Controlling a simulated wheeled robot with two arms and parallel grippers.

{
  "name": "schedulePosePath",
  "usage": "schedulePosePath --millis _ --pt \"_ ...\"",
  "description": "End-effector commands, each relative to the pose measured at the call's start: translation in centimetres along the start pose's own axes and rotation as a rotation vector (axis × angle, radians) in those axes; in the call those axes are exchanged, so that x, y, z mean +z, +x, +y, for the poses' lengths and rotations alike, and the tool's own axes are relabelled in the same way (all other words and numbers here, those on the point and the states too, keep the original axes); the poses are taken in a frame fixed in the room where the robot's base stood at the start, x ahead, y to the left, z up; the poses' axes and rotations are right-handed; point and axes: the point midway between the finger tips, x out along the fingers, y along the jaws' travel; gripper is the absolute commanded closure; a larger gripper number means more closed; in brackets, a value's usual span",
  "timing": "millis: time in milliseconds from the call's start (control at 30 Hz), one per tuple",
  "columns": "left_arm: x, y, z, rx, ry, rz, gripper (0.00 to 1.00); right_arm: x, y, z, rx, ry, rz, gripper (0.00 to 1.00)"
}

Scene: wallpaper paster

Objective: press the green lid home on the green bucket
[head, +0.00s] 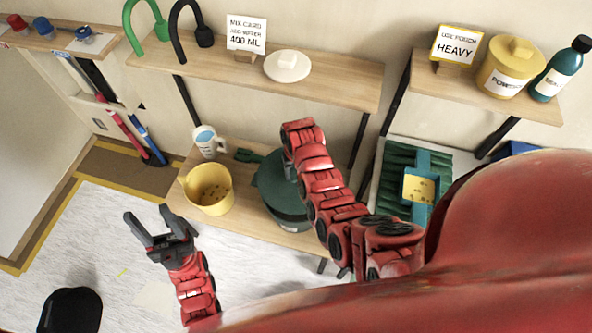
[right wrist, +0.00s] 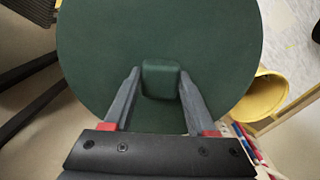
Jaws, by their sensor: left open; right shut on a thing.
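The dark green lid (right wrist: 110,50) fills most of the right wrist view, a round disc with a square knob (right wrist: 161,80). My right gripper (right wrist: 160,75) has its fingers on either side of the knob and is shut on it. In the head view the green lid (head: 270,182) shows left of my right arm, over the green bucket (head: 290,222) on the lower shelf. My arm hides part of both, and I cannot tell whether the lid is fully seated. My left gripper (head: 148,213) is open and empty, left of the shelf.
A yellow bucket (head: 208,200) stands left of the green bucket, with a white-and-blue jug (head: 207,140) behind it. The upper shelf (head: 220,72) holds a white lid (head: 288,66) and a sign (head: 246,33). A paint tray (head: 400,160) is at the right.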

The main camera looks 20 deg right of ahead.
Motion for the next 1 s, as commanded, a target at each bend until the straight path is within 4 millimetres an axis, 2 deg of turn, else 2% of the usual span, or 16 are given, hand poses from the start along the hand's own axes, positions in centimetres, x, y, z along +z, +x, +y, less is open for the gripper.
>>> schedulePosePath --millis 200,700,1000 --pt "0.1 -0.3 0.0 0.000 0.000 0.000 0.44 0.1 0.1 0.0 -0.003 0.001 0.008 1.00" --pt "0.6 -3.7 0.2 0.000 0.000 0.000 0.44 0.2 4.9 0.0 -0.003 0.001 0.003 1.00" --pt "0.7 -4.2 0.2 0.000 0.000 0.000 0.44 0.2 5.8 0.0 -0.003 0.001 0.006 1.00"
